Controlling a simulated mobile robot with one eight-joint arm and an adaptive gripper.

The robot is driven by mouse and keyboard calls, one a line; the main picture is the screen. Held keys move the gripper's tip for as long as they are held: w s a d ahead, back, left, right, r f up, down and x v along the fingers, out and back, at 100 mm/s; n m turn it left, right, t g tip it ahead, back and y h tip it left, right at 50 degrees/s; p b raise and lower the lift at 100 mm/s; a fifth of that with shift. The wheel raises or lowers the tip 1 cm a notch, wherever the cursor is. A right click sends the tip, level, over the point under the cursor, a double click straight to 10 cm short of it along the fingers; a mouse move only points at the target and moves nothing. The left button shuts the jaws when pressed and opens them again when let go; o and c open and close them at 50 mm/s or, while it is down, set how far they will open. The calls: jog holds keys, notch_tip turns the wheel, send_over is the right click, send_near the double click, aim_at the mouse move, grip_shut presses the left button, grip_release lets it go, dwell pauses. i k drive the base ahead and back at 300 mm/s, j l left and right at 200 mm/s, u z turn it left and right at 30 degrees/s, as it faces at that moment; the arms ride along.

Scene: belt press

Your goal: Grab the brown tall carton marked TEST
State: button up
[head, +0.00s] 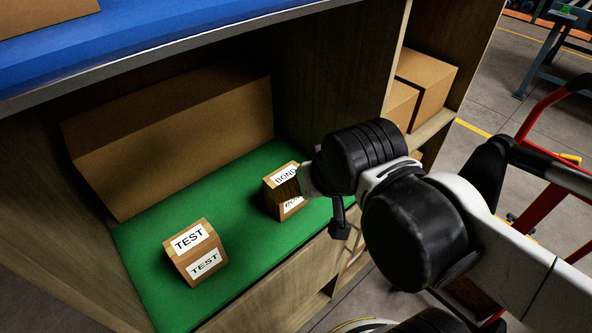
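The brown carton marked TEST (196,252) stands on the green surface inside the wooden cabinet, at the lower left of the head view. It has white TEST labels on its top and front faces, and nothing touches it. My gripper (340,220) is to the right of the TEST carton, clearly apart from it, at the cabinet's front beside the BOND carton. Only a small dark part of it shows below my wrist. The rest is hidden by my arm, so I cannot tell whether its fingers are open.
A small brown carton marked BOND (271,198) stands right of TEST, partly covered by my arm. A long brown box (170,140) lies along the back. A blue-topped shelf (150,40) overhangs the compartment. Bare green mat (228,215) lies between the two marked cartons.

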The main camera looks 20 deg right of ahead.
aim_at(197, 250)
jog(key=k+j+z, duration=0.15)
jog(key=j+z, duration=0.15)
jog(key=j, duration=0.2)
jog(key=k+j+z, duration=0.25)
jog(key=j, duration=0.25)
jog(key=k+j+z, duration=0.6)
jog(key=j, duration=0.2)
jog(key=i+j, duration=0.05)
jog(key=i, duration=0.05)
